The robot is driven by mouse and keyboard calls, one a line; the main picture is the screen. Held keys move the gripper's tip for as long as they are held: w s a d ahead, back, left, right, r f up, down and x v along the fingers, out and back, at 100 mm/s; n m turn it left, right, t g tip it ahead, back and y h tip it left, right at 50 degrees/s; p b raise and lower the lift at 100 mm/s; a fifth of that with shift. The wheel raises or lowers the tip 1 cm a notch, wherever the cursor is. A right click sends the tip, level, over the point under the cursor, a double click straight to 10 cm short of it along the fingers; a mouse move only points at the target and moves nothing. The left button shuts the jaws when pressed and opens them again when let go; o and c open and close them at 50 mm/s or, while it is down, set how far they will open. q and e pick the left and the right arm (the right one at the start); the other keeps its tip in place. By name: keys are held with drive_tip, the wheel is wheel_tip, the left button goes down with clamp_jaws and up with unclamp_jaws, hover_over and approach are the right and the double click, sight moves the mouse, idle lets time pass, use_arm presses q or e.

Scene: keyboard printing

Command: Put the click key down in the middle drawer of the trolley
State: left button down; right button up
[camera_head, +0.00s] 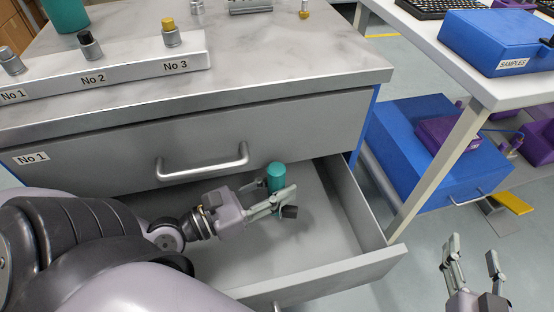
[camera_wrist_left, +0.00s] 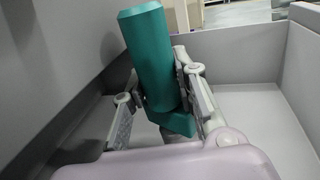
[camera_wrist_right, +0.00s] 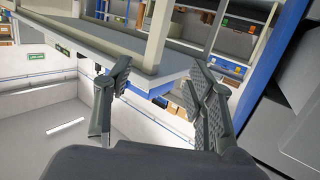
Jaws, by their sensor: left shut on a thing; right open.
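The click key is a teal piece (camera_head: 276,176) with an upright cylinder; it shows larger, slightly tilted, in the left wrist view (camera_wrist_left: 152,62). My left gripper (camera_head: 268,205) is shut on it, inside the open middle drawer (camera_head: 345,215) below the shut drawer marked No 1 (camera_head: 110,150). The key's lower end is partly hidden by the fingers, so I cannot tell whether it touches the drawer floor. My right gripper (camera_head: 473,262) is open and empty, above the floor to the right of the drawer.
The trolley top (camera_head: 280,60) carries a stand (camera_head: 130,68) with No 1, No 2 and No 3 knobs. A white table (camera_head: 420,45) with a blue SAMPLES box (camera_head: 490,45) stands right. The drawer's right part is empty.

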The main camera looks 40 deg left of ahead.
drive_tip(key=shift+w+r, duration=0.1)
drive_tip(key=shift+r, duration=0.15)
use_arm(q)
drive_tip(key=shift+f, duration=0.1)
use_arm(e)
drive_tip(key=shift+t, duration=0.3)
use_arm(q)
drive_tip(key=shift+f+b, duration=0.3)
drive_tip(key=shift+f, duration=0.25)
drive_tip(key=c, duration=1.3)
unclamp_jaws()
use_arm(e)
drive_tip(key=r, duration=0.1)
drive_tip(key=r+t, duration=0.1)
drive_tip(key=shift+w+a+r, duration=0.2)
drive_tip(key=shift+a+r, duration=0.1)
drive_tip(key=shift+r, duration=0.05)
use_arm(q)
drive_tip(key=shift+r, duration=0.1)
use_arm(e)
drive_tip(key=shift+f, duration=0.1)
